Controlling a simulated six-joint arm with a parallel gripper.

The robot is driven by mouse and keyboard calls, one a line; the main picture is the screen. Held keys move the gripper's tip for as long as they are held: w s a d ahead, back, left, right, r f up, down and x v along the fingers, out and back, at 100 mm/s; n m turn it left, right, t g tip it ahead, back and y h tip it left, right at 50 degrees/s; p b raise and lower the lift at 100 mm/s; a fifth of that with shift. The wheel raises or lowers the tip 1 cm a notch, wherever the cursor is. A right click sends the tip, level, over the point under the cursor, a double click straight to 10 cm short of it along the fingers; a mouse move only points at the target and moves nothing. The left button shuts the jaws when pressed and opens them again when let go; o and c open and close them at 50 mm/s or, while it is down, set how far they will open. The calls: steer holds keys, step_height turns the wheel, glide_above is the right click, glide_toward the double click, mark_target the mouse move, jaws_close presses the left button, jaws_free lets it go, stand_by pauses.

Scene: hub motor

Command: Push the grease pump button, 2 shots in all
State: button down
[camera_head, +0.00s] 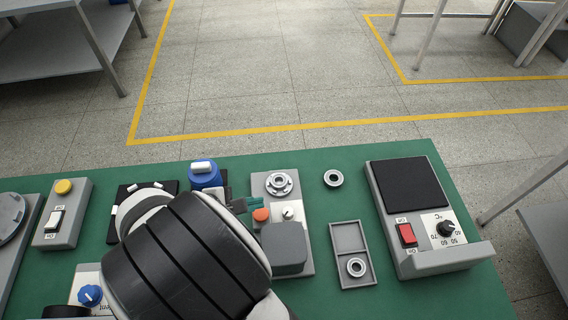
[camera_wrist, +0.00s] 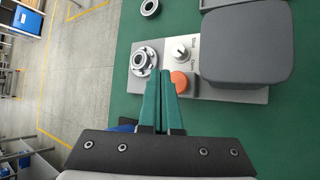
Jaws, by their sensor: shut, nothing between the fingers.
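A blue container with a white top (camera_head: 203,172), which looks like the grease pump, stands at the table's back edge; a sliver of blue (camera_wrist: 122,126) shows in the wrist view, mostly hidden by my gripper's body. An orange button (camera_head: 261,215) sits on a grey fixture, beside a small knob; it also shows in the wrist view (camera_wrist: 181,82). My gripper (camera_head: 248,204) is shut and empty. Its teal fingertips (camera_wrist: 160,74) lie right beside the orange button, between it and the bearing hub. I cannot tell whether they touch the button.
The fixture carries a flanged hub (camera_head: 279,184) and a dark grey block (camera_head: 284,248). A loose ring (camera_head: 333,178), a grey tray (camera_head: 347,236) and a heater with a red switch (camera_head: 407,235) are to the right. A switch box with a yellow button (camera_head: 64,187) is left.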

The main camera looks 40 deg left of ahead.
mark_target(262, 210)
steer(key=shift+f, duration=0.9)
stand_by(1.4)
steer(key=shift+f, duration=0.4)
steer(key=shift+f, duration=0.9)
stand_by(0.7)
steer(key=shift+r, duration=1.35)
steer(key=shift+r, duration=2.5)
